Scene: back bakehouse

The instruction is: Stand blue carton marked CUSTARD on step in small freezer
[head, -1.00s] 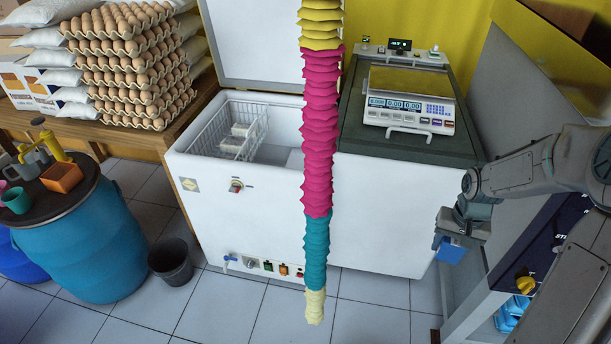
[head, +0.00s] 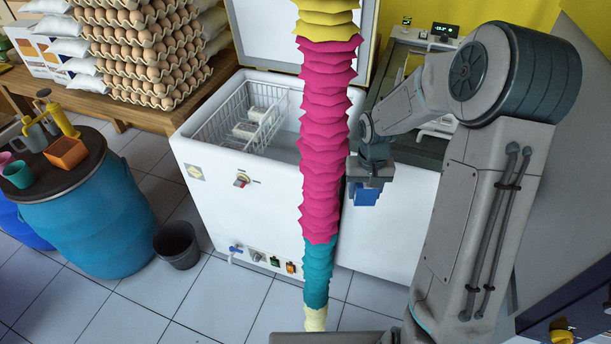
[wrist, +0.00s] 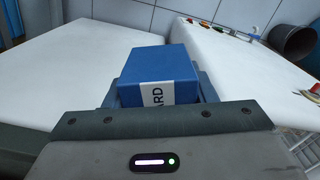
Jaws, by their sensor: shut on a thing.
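The blue carton (wrist: 160,70) fills the middle of the wrist view, with a white label on which the letters "ARD" can be read. My gripper (head: 366,186) is shut on this carton (head: 366,195), which hangs below it in the head view. The freezer lid (head: 265,30) is up. A wire basket (head: 225,130) with pale packs hangs inside at the left. The step inside is hard to make out behind the streamer.
A pink, yellow and teal paper streamer (head: 325,130) hangs in front of the freezer opening, close to my gripper. A blue barrel (head: 90,215) and dark bin (head: 177,243) stand at left.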

